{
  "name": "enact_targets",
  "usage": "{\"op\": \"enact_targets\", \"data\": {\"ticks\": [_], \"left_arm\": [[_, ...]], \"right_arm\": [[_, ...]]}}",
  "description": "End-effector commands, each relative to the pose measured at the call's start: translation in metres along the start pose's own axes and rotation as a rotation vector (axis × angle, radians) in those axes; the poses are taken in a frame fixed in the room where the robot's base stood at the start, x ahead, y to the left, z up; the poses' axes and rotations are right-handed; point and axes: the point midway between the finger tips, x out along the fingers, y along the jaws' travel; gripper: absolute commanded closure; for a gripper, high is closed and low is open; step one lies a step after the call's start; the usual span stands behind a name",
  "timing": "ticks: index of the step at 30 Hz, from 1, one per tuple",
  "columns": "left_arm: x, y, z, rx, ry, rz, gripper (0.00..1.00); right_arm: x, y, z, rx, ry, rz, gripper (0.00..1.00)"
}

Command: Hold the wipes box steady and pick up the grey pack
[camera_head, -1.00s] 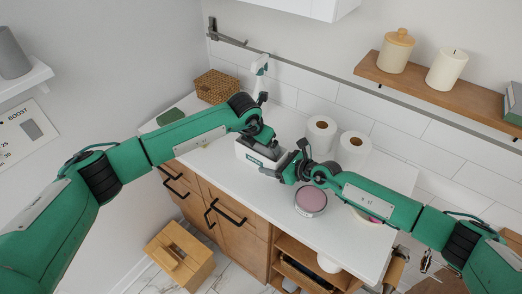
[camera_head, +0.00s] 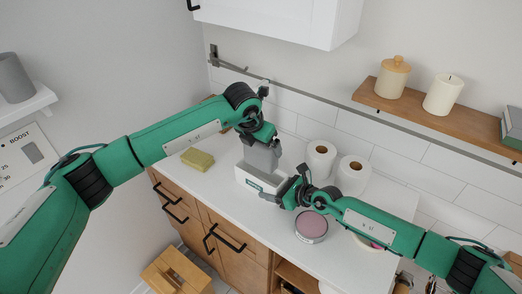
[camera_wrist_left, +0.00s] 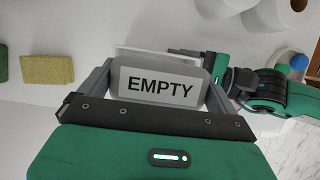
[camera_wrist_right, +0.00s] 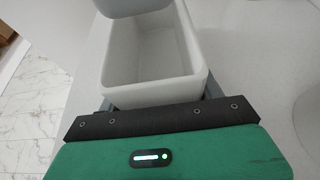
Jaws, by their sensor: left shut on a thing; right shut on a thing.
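The grey pack (camera_head: 262,158) is in my left gripper (camera_head: 262,146), which is shut on it above the box. In the left wrist view the pack (camera_wrist_left: 160,86) shows a white label reading "EMPTY". The white wipes box (camera_head: 246,180) stands open on the counter below. My right gripper (camera_head: 284,198) is shut on the box's wall at its right end. In the right wrist view the box (camera_wrist_right: 150,92) looks empty inside, with the pack (camera_wrist_right: 130,4) over its far end. The head view does not show clearly whether the pack's lower edge has cleared the rim.
A yellow sponge (camera_head: 197,159) lies on the counter to the left. Two paper rolls (camera_head: 320,158) stand behind the box at the right. A round pink-topped tin (camera_head: 311,226) sits near my right forearm. A wooden shelf (camera_head: 432,110) holds candles.

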Motion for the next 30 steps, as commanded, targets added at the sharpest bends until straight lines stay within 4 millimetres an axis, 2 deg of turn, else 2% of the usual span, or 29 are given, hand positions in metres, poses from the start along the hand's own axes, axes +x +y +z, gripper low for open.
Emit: {"op": "enact_targets", "data": {"ticks": [5,6,9,10,18,22,26,30], "left_arm": [[-0.001,0.0,0.0,0.0,0.0,0.0,0.27],[-0.001,0.0,0.0,-0.001,0.0,0.0,0.27],[0.0,0.0,0.0,-0.001,0.0,0.0,0.27],[0.0,0.0,0.0,-0.001,0.0,0.0,0.27],[0.0,0.0,0.0,-0.001,0.0,0.0,0.27],[0.0,0.0,0.0,-0.001,0.0,0.0,0.27],[0.0,0.0,0.0,-0.001,0.0,0.0,0.27],[0.0,0.0,0.0,-0.001,0.0,0.0,0.27]], "right_arm": [[0.0,0.0,0.0,0.0,0.0,0.0,0.59],[0.0,0.0,0.0,0.0,0.0,0.0,0.31],[0.0,0.0,0.0,0.0,0.0,0.0,0.11],[0.0,0.0,0.0,0.0,0.0,0.0,0.07],[-0.001,0.0,0.0,0.0,0.0,0.0,0.07],[-0.007,0.0,0.0,0.001,0.0,0.001,0.07],[-0.026,-0.001,-0.001,0.0,0.001,-0.001,0.07],[-0.054,-0.001,-0.001,0.0,0.001,-0.001,0.07]]}}
